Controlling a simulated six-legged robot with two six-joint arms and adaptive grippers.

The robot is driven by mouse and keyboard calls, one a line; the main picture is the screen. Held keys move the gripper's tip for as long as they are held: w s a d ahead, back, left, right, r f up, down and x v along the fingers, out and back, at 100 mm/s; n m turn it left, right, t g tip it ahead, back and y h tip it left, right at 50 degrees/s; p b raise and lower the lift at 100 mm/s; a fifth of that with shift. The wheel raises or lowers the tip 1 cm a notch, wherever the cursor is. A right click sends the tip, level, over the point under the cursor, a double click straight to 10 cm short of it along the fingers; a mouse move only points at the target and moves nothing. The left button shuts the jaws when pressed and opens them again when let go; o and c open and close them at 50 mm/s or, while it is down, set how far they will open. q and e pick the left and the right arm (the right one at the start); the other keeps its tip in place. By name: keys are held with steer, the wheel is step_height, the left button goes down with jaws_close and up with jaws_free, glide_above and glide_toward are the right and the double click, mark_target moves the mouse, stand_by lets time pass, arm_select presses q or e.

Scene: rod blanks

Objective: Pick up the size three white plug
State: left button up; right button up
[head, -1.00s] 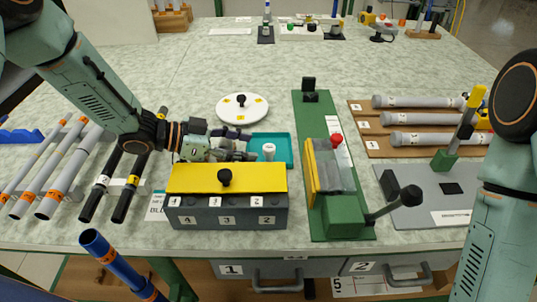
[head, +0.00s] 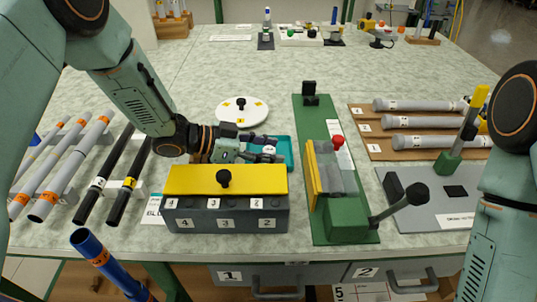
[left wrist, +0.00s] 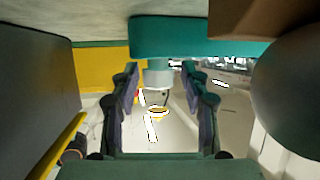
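The white plug (head: 270,149) stands in the teal tray (head: 287,141), behind the yellow-lidded box; its size mark is too small to read. In the left wrist view the pale plug (left wrist: 158,74) shows between the two fingers, near their tips, with the tray (left wrist: 190,37) above it in the picture. A narrow gap shows on each side of the plug. My left gripper (head: 270,157) is open around the plug, reaching in from the left. My right arm shows at the right edge, but its gripper is out of view.
The dark box with the yellow lid (head: 205,180) stands just in front of the tray. A white round plate (head: 228,114) with a black knob lies behind. The green fixture (head: 309,125) with a red knob is close on the right. Grey and black rods lie left.

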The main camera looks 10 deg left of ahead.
arm_select(q)
steer(key=shift+d, duration=0.15)
steer(key=shift+c, duration=1.3)
steer(key=c, duration=0.3)
steer(key=shift+r, duration=0.1)
